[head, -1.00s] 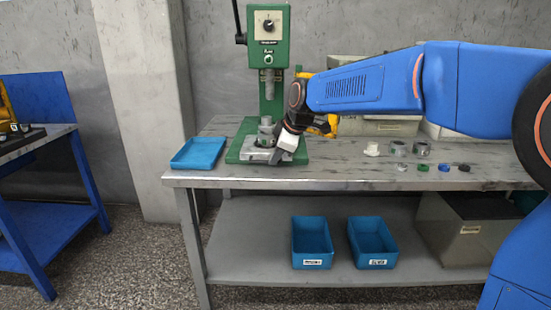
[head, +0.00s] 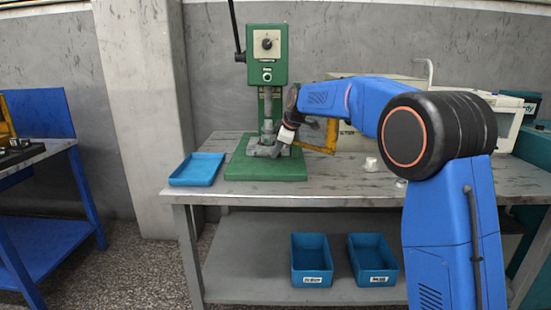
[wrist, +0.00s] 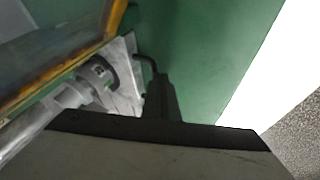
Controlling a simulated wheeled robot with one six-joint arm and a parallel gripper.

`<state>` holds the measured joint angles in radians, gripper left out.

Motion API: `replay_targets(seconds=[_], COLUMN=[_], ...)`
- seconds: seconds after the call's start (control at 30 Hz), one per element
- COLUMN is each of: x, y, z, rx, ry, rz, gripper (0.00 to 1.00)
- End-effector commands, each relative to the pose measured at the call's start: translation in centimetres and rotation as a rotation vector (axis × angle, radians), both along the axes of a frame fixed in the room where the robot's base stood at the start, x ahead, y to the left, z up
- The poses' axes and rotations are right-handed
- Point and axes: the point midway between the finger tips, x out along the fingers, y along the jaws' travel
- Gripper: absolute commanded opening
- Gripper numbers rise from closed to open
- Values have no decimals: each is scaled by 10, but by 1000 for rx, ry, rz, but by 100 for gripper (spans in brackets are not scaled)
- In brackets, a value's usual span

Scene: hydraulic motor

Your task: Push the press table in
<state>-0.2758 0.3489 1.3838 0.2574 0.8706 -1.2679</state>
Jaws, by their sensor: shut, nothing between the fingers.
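The green press (head: 267,60) stands at the back left of the workbench on a flat green base (head: 265,172). Its grey press table (head: 262,152) sits on the base below the ram, with a grey cylindrical part (head: 268,133) on it. My gripper (head: 280,150) is shut and empty, tilted down at the right front of the press table. In the wrist view the press table (wrist: 122,80) lies just left of my dark fingers (wrist: 160,95). Whether they touch it I cannot tell.
A blue tray (head: 197,168) lies left of the press. A yellow frame (head: 331,136) and a white part (head: 371,164) are on the right. Two blue bins (head: 312,260) stand on the lower shelf. The bench front is clear.

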Motion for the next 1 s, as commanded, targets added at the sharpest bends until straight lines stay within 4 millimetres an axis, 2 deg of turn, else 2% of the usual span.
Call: replay_targets(seconds=[0.13,0.4,0.77,1.0], x=[17,28,29,19], y=[-1,-1,-1,6], z=[-2,0,-1,5], rx=[-1,0,0,0], ry=[3,-2,-2,-3], rz=[-1,-1,-1,-1], gripper=[0,0,0,0])
